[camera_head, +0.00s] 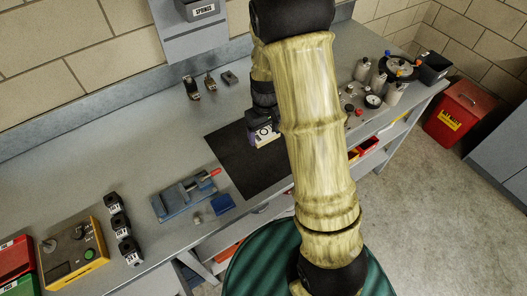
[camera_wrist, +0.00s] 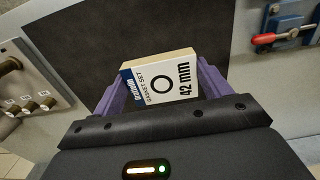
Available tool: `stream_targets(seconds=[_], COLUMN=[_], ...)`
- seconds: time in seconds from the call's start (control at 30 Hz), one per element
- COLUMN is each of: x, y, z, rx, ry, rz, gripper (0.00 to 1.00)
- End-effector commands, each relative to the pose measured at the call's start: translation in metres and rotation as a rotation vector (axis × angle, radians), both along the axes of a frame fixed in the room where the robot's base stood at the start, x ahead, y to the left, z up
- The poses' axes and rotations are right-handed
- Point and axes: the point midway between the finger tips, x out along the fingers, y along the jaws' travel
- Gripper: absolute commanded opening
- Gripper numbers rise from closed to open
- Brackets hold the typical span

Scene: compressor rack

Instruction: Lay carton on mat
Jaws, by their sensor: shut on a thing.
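The carton (camera_wrist: 160,78) is a small white and tan box with a blue band and the print "GASKET SET 42 mm". My gripper (camera_wrist: 156,84) is shut on it, with a purple finger on each side, in the wrist view. In the head view the carton (camera_head: 264,135) shows only in part beside my arm, over the black mat (camera_head: 235,165). The mat (camera_wrist: 120,40) also fills the area beyond the carton in the wrist view. I cannot tell whether the carton touches the mat. My arm hides the mat's right part in the head view.
A yellow box (camera_head: 72,255) and several black blocks are at the front left.

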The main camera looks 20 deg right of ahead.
Motion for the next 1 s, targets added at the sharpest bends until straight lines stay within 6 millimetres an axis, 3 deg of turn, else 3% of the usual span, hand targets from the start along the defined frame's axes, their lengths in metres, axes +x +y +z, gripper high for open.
stream_targets(seconds=[0.23,0.53,1.0], x=[0.0,-0.001,-0.001], y=[0.0,0.0,-0.003], z=[-0.009,-0.054,-0.068], rx=[0.0,0.0,0.0], ry=[0.002,0.002,0.002], rz=[0.001,-0.002,-0.006], gripper=[0.54,0.54,0.54])
